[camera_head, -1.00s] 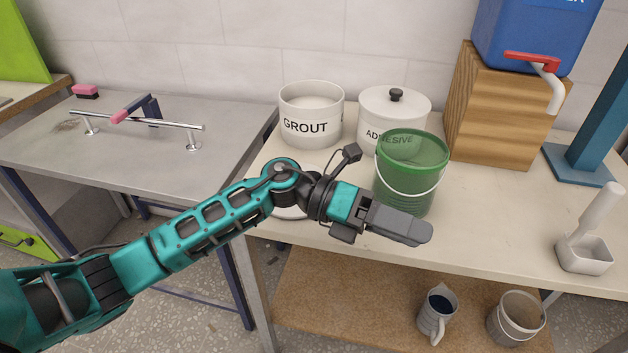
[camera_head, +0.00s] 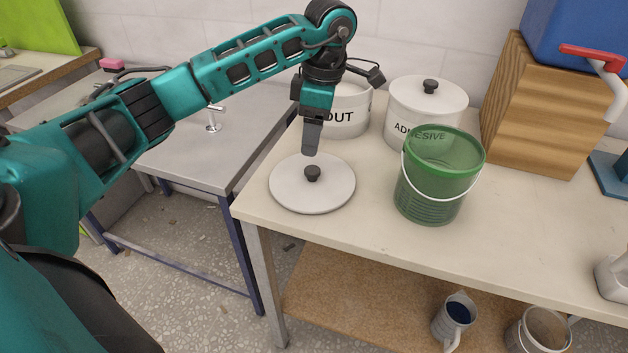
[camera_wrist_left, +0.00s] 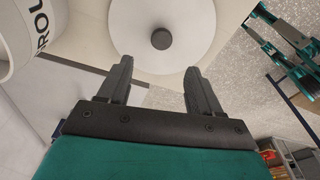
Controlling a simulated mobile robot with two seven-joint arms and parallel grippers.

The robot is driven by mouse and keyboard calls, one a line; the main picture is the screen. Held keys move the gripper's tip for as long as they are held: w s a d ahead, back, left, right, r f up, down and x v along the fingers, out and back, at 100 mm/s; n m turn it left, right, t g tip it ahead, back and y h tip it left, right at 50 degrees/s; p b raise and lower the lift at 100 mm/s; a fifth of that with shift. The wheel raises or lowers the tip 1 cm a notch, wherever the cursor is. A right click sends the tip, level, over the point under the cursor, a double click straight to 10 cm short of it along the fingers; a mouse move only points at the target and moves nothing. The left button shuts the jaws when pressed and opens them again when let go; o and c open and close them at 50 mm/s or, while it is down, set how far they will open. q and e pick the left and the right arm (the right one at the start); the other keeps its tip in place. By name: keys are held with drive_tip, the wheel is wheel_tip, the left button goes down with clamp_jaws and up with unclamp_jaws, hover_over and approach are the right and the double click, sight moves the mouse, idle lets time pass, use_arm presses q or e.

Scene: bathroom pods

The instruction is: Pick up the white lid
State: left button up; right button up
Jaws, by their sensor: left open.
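The white lid (camera_head: 292,190) is a flat round disc with a dark knob (camera_head: 312,173) at its centre. It lies on the pale bench near its left front corner. My left gripper (camera_head: 311,150) points down just behind the knob in the head view, open and empty. In the left wrist view the gripper (camera_wrist_left: 158,75) shows two fingers spread apart. There the lid (camera_wrist_left: 135,45) and its knob (camera_wrist_left: 161,39) lie beyond the fingertips, the knob roughly in line with the gap.
The white GROUT pot (camera_head: 350,118) stands open behind the gripper. The lidded ADHESIVE pot (camera_head: 400,108) and a green bucket (camera_head: 432,185) stand to the lid's right. A wooden block (camera_head: 535,120) is further right.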

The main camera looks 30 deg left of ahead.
sight(312, 169)
use_arm(q)
wheel_tip(312, 169, down, 8)
drive_tip(key=shift+f, duration=0.1)
drive_tip(key=c, duration=1.1)
use_arm(e)
drive_tip(key=shift+r, duration=0.1)
